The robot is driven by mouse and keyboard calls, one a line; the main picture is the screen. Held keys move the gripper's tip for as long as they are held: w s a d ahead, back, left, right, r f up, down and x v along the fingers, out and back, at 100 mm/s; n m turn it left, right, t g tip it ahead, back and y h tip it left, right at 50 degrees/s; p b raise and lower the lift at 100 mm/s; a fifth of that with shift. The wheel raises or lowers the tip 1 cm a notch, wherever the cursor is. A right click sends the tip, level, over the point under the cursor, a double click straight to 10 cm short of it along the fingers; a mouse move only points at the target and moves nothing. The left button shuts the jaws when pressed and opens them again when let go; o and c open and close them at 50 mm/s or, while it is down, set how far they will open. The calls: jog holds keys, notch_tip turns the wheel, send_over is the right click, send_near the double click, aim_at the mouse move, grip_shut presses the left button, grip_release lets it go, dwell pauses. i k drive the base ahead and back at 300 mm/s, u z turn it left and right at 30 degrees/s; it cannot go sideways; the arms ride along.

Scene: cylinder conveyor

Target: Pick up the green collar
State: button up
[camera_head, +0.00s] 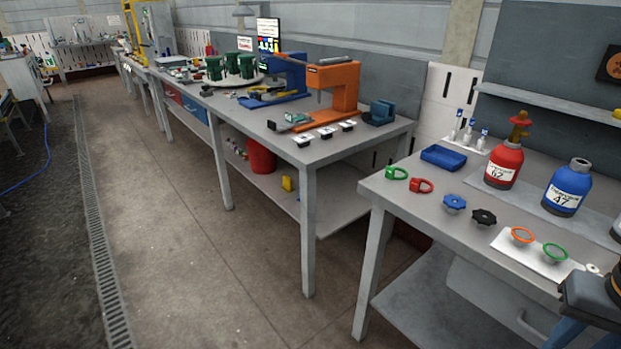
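The green collar (396,173) looks like a small open ring piece. It lies on the right-hand grey workbench (415,208), near its far left corner, just left of a similar red collar (421,186). The two are close together but look apart. A second green ring-shaped piece (555,252) sits on a white plate nearer the front right. A dark part of my arm shows at the lower right edge, well away from the green collar. My gripper's fingers are not in view.
A blue tray (443,157), a red bottle (504,164) and a blue bottle (567,188) stand behind the collars. A blue knob (454,204), a black knob (483,218) and an orange ring (522,236) are to the right. The floor left of the benches is clear.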

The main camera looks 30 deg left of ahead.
aim_at(389, 173)
jog(key=u, duration=1.45)
jog(key=i, duration=1.3)
jog(key=z, duration=0.2)
